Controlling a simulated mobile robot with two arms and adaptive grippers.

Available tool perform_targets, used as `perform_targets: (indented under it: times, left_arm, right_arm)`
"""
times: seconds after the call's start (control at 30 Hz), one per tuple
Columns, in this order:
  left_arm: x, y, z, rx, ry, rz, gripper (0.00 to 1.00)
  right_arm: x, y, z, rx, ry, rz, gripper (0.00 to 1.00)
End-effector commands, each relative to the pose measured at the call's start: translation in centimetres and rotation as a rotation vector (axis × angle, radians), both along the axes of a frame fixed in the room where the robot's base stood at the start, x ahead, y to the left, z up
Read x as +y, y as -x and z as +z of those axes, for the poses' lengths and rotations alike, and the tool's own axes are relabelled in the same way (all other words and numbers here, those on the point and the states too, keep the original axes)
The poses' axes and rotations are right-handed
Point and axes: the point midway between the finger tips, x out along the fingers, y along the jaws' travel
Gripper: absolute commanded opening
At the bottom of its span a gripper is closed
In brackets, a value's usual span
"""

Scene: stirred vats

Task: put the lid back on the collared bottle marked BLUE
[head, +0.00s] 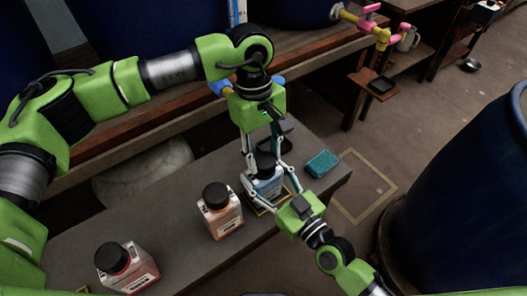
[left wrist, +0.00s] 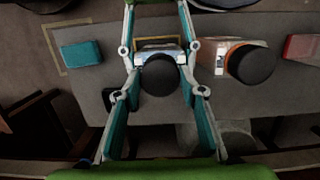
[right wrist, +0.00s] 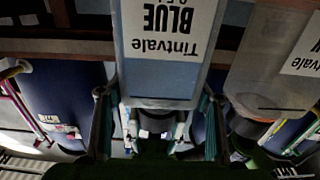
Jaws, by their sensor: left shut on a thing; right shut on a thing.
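The bottle marked BLUE (right wrist: 167,60) fills the middle of the right wrist view, its label upside down there. In the head view this bottle (head: 266,183) stands at the bench between both grippers, partly hidden. My right gripper (head: 283,190) is shut on the bottle's body from the front right. My left gripper (head: 265,168) comes down from above and is shut on the round black lid (left wrist: 160,75). The lid is over the bottle's top; it also shows beyond the shoulder in the right wrist view (right wrist: 157,124). I cannot tell whether it is seated.
A lidded orange-red bottle (head: 220,212) stands close left of the BLUE bottle. Another lidded red bottle (head: 128,268) is at the near left. A teal block (head: 322,163) lies on the grey bench (head: 180,240) to the right. A dark blue vat (head: 470,180) stands at the right.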

Motion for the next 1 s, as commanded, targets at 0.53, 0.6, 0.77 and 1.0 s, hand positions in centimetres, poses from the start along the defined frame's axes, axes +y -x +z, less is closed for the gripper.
perform_targets:
  times: [0.53,0.6,0.77,1.0]
  left_arm:
    - [0.0,0.0,-0.4,-0.001,-0.001,0.0,0.57]
    - [0.0,0.0,-0.4,-0.001,-0.001,0.0,0.57]
    - [0.1,-0.2,0.7,-0.002,-0.001,0.001,0.57]
    - [0.5,-0.9,5.4,-0.004,0.001,0.001,0.57]
  right_arm:
    - [0.0,0.0,0.0,0.0,0.0,-0.001,0.21]
    - [0.0,0.0,0.0,0.0,0.0,-0.001,0.21]
    - [0.0,0.0,0.0,0.0,0.0,-0.001,0.21]
    - [0.0,0.0,0.0,0.0,0.0,-0.001,0.21]
